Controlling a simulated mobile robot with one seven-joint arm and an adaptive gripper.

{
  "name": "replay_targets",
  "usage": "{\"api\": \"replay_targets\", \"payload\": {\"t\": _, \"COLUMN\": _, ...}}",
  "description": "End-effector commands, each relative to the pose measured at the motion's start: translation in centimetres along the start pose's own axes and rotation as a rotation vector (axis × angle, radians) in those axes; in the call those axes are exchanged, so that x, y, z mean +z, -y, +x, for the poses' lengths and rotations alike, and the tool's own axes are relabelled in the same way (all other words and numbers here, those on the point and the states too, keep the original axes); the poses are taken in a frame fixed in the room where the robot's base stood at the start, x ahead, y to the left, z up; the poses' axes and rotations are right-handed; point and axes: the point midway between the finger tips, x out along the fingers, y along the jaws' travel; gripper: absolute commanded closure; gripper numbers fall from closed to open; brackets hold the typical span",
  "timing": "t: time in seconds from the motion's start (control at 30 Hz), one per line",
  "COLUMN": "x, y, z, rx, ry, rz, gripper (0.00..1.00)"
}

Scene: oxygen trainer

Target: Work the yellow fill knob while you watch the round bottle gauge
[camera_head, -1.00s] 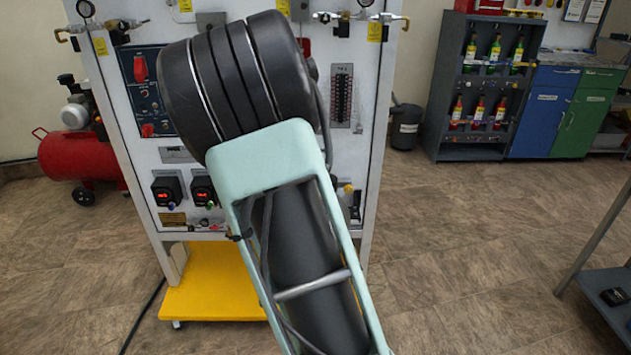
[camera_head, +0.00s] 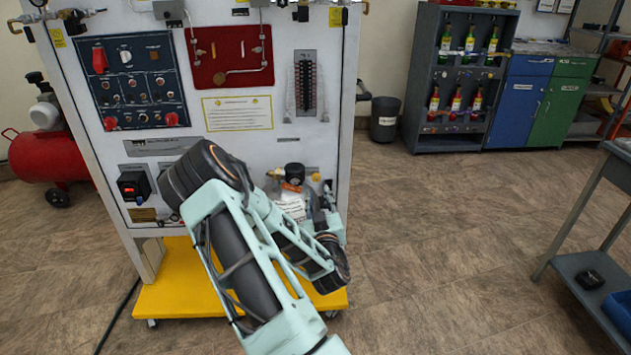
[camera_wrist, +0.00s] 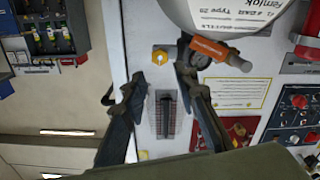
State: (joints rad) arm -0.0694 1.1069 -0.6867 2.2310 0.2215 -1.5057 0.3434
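A dark round gauge (camera_head: 294,171) sits above the white bottle (camera_head: 291,206) there. In the wrist view the right finger and orange fitting partly cover the gauge; its dial cannot be read.
The bottle (camera_wrist: 225,14) with its orange fitting (camera_wrist: 210,48) is close beside the right finger in the wrist view. A vertical scale (camera_head: 305,83) and a yellow-edged notice (camera_head: 238,113) are higher on the panel. A grey bench (camera_head: 590,205) stands at right, with clear floor between.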

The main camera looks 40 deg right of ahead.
Motion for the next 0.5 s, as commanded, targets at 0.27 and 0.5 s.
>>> {"api": "replay_targets", "payload": {"t": 0.27, "x": 0.1, "y": 0.0, "z": 5.3, "rx": 0.0, "ry": -0.001, "rz": 0.0, "gripper": 0.72}}
{"api": "replay_targets", "payload": {"t": 0.5, "x": 0.1, "y": 0.0, "z": 8.1, "rx": -0.001, "ry": 0.0, "rz": -0.001, "gripper": 0.72}}
